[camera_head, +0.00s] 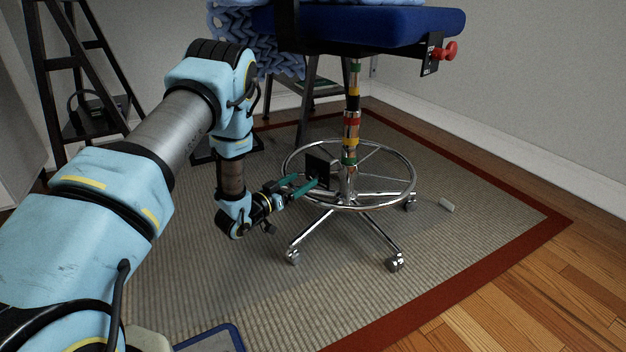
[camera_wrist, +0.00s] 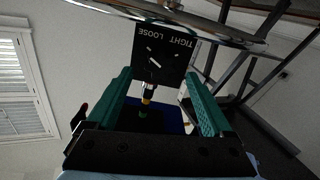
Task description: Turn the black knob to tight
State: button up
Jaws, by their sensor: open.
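A black square plate (camera_head: 318,168) stands at the chair's chrome foot ring. In the wrist view the plate (camera_wrist: 165,52) reads TIGHT and LOOSE upside down and carries short white marks. A black knob on it does not stand out from the black face, so its turn position is unclear. My gripper (camera_head: 306,182), with two teal fingers, is open in front of the plate. In the wrist view the plate shows between and beyond the fingertips (camera_wrist: 160,74); contact cannot be told.
The chair's foot ring (camera_head: 392,204) and chrome column (camera_head: 350,130) are close beside my gripper. Its blue seat (camera_head: 385,22) with a red knob (camera_head: 446,51) is above. A black ladder (camera_head: 45,90) stands at the back left. The rug (camera_head: 470,220) is mostly clear at right.

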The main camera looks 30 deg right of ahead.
aim_at(310, 175)
jog(key=b+x, duration=0.2)
jog(key=x, duration=0.4)
grip_shut()
dwell(0.7)
